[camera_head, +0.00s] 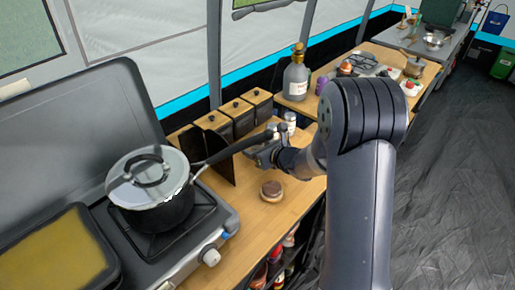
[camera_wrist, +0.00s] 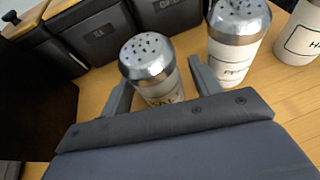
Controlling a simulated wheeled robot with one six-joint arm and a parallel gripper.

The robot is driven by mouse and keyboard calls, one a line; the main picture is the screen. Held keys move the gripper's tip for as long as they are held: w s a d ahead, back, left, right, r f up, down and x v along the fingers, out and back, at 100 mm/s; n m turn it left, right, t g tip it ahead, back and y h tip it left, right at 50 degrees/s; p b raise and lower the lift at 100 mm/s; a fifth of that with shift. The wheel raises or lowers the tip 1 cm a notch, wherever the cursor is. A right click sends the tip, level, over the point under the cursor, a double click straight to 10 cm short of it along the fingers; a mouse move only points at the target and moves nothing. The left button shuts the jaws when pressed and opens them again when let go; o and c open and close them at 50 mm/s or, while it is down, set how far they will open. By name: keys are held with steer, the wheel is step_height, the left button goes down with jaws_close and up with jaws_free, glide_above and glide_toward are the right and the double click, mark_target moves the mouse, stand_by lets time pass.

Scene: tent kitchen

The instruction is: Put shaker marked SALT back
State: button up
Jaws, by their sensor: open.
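A metal-topped shaker (camera_wrist: 150,62) stands upright on the wooden counter between the fingers of my gripper (camera_wrist: 162,88) in the wrist view. Its label is mostly hidden by my gripper, so I cannot read it. The fingers are open, one on each side of it; whether either touches it I cannot tell. A second shaker (camera_wrist: 235,45), with a label starting "PE", stands just right of my right finger. In the head view my gripper (camera_head: 266,152) is low over the counter beside the small shakers (camera_head: 290,118).
Dark canisters (camera_head: 236,112) stand behind the shakers. A white labelled container (camera_wrist: 300,38) is at the right in the wrist view. A lidded pot (camera_head: 152,205) sits on the stove, its handle reaching towards my gripper. A small round jar (camera_head: 270,189) stands on the counter in front.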

steer(key=v, duration=1.2)
steer(key=shift+d+b, duration=0.1)
steer(key=shift+b, duration=0.2)
steer(key=shift+f, duration=0.1)
steer(key=x, duration=1.1)
steer(key=shift+w+a, duration=0.2)
steer(key=shift+a, duration=0.1)
steer(key=shift+w+a+f, duration=0.1)
steer(key=shift+w+f, duration=0.1)
steer(key=shift+f, duration=0.05)
steer(key=shift+r+p, duration=0.3)
steer(key=shift+r, duration=0.55)
